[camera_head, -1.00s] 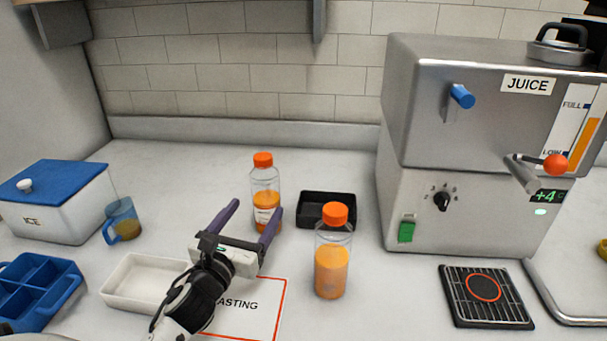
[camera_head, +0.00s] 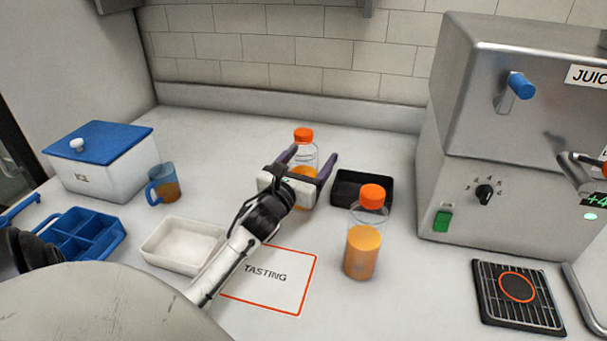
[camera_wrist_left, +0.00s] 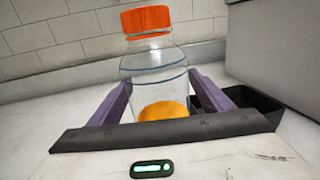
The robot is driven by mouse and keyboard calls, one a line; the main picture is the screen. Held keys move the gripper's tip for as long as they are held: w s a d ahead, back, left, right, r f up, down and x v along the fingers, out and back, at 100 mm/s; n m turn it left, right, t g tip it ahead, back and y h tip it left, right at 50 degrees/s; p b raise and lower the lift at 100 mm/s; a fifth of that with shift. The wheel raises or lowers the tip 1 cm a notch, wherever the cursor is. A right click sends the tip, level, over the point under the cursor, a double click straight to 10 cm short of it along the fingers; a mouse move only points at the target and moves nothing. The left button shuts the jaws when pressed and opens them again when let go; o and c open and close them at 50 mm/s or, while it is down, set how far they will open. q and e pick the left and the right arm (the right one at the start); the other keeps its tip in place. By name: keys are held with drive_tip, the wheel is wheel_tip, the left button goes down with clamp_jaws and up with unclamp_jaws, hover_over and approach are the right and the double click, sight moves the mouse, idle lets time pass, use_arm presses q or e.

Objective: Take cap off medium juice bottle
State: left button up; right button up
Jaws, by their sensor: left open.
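A clear bottle (camera_head: 304,159) with an orange cap (camera_head: 303,135) and orange juice low in it stands upright towards the back of the counter. My left gripper (camera_head: 308,168) is open, with its purple fingers on either side of this bottle. In the left wrist view the bottle (camera_wrist_left: 152,75) stands between the open fingers (camera_wrist_left: 160,92), its cap (camera_wrist_left: 146,20) above them. I see gaps beside the bottle there. A second, fuller bottle (camera_head: 362,245) with an orange cap (camera_head: 372,197) stands nearer, at the right. My right gripper is not in view.
A black tray (camera_head: 350,190) lies just right of the gripper. A white tray (camera_head: 160,245), a TASTING card (camera_head: 268,276), a blue jug (camera_head: 164,186) and a blue-lidded ice box (camera_head: 100,160) are around. The juicer (camera_head: 500,140) stands at the right.

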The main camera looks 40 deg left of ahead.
use_arm(q)
drive_tip(key=c, duration=1.4)
drive_tip(key=shift+r, duration=0.1)
drive_tip(key=shift+c, duration=0.5)
wheel_tip(320, 180, up, 10)
drive_tip(key=p, duration=0.2)
drive_tip(key=o, duration=0.8)
clamp_jaws()
